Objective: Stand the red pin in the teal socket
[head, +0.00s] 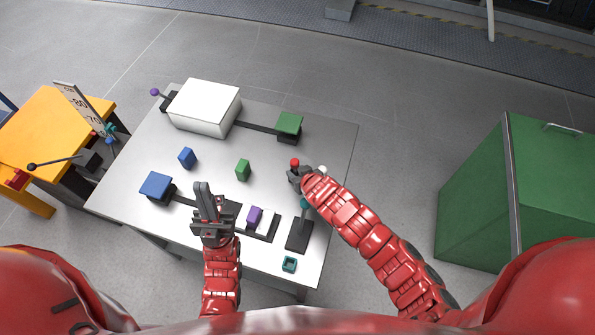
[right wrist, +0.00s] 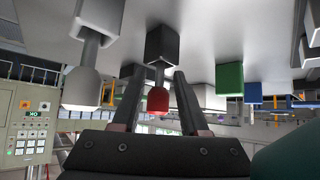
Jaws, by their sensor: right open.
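The red pin (head: 295,162) stands on the grey table, its rounded red tip up. In the right wrist view, where the table is at the top, the red pin (right wrist: 157,98) hangs from a grey block between the fingers. My right gripper (head: 299,175) is open around it; I cannot tell whether either finger touches. The teal socket (head: 289,264) is a small hollow square near the table's front edge and looks empty. My left gripper (head: 205,188) is over the front of the table, fingers forward; their gap is unclear.
A white-tipped pin (head: 322,170) stands close to the right gripper, also in the right wrist view (right wrist: 82,88). A dark block with a teal part (head: 305,203) lies between pin and socket. Blue (head: 187,158) and green (head: 243,170) blocks and a white box (head: 204,106) stand farther left.

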